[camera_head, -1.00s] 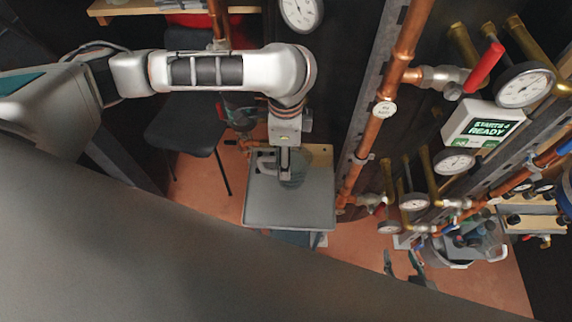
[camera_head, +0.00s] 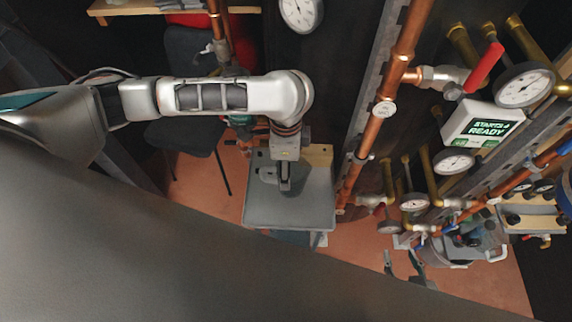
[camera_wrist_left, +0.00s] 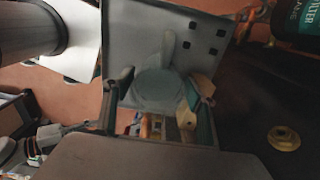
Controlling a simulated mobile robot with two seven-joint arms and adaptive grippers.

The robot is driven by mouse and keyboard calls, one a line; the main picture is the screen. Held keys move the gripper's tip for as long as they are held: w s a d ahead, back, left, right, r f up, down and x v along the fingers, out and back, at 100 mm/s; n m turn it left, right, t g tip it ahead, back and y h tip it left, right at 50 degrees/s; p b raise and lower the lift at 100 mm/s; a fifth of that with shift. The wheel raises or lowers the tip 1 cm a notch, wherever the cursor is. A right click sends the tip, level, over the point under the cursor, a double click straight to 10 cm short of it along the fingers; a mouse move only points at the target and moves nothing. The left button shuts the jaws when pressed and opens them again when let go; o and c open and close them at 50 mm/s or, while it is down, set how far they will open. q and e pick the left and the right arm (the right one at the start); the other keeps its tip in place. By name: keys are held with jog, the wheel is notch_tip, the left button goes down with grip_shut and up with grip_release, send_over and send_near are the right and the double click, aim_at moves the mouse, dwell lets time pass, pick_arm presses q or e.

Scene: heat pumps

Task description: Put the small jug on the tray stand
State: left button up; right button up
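The tray stand (camera_head: 290,213) is a flat grey tray in the middle of the head view. It also shows in the left wrist view (camera_wrist_left: 125,40). The small jug (camera_wrist_left: 158,88) is pale, see-through, grey-blue and seen from above, with its handle (camera_wrist_left: 168,46) toward the far side. It appears over the tray; contact with it cannot be told. My left gripper (camera_head: 285,188) is over the tray. In the left wrist view its fingers (camera_wrist_left: 160,103) stand open on either side of the jug, with slight gaps. My right gripper (camera_head: 402,263) is open and empty at lower right.
Copper pipes with gauges and a red-handled valve (camera_head: 484,68) stand right of the tray. A "READY" display box (camera_head: 482,124) hangs there. A grey bin (camera_head: 450,250) stands at lower right. A dark chair (camera_head: 185,137) is left of the tray. The tray's near part is clear.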

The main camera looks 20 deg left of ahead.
pick_arm(q)
jog(key=shift+o, duration=0.8)
jog(key=shift+r, duration=0.1)
notch_tip(320, 180, up, 12)
jog(key=shift+s, duration=0.1)
dwell(0.5)
